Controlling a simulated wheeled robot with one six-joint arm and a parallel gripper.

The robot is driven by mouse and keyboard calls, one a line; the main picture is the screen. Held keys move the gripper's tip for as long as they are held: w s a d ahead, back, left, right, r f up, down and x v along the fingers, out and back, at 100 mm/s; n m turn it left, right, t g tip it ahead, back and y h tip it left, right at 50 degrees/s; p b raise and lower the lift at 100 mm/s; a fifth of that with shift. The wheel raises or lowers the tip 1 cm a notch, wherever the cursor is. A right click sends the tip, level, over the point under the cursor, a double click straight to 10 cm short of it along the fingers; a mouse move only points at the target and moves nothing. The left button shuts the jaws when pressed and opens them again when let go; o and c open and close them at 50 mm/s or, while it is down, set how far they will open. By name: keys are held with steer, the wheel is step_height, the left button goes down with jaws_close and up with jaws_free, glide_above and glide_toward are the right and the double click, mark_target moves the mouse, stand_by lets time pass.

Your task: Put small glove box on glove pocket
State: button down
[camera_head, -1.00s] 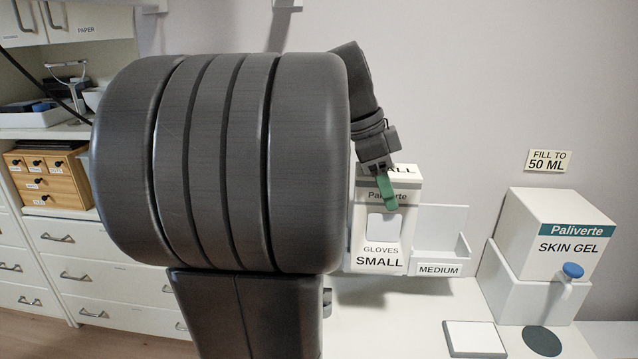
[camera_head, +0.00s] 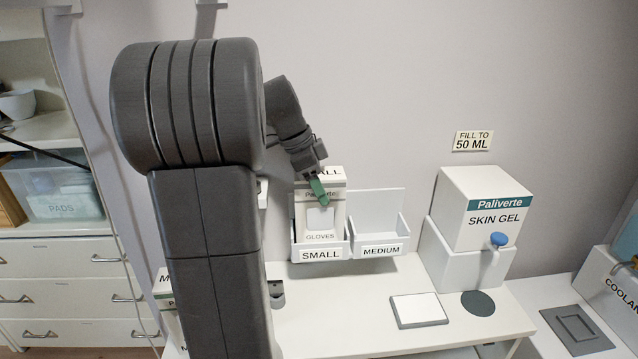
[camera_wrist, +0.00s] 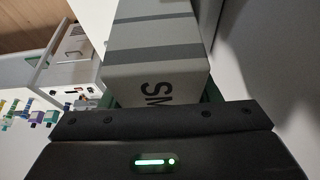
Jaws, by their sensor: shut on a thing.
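The small glove box (camera_head: 335,225) is white and grey and stands upright in the white pocket labelled SMALL (camera_head: 318,255) on the wall side of the counter. Its lower part is hidden behind the pocket's front wall. My gripper (camera_head: 318,188) is at the top of the box, with one green finger against its front; the other finger is hidden. In the wrist view the box (camera_wrist: 158,60) fills the space between the green fingertips of my gripper (camera_wrist: 160,97). The gripper is shut on it.
The empty pocket labelled MEDIUM (camera_head: 381,250) adjoins on the right. A Skin Gel dispenser (camera_head: 484,215) stands farther right, with a white pad (camera_head: 418,309) and dark disc (camera_head: 478,303) before it. Another box (camera_head: 163,287) is partly hidden behind my arm. The counter's front middle is clear.

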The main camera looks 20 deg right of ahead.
steer(key=shift+w+f, duration=0.1)
steer(key=shift+w, duration=0.05)
steer(key=shift+f, duration=0.2)
steer(key=shift+c, duration=2.4)
jaws_free()
steer(key=v, duration=1.2)
steer(key=shift+r, duration=0.2)
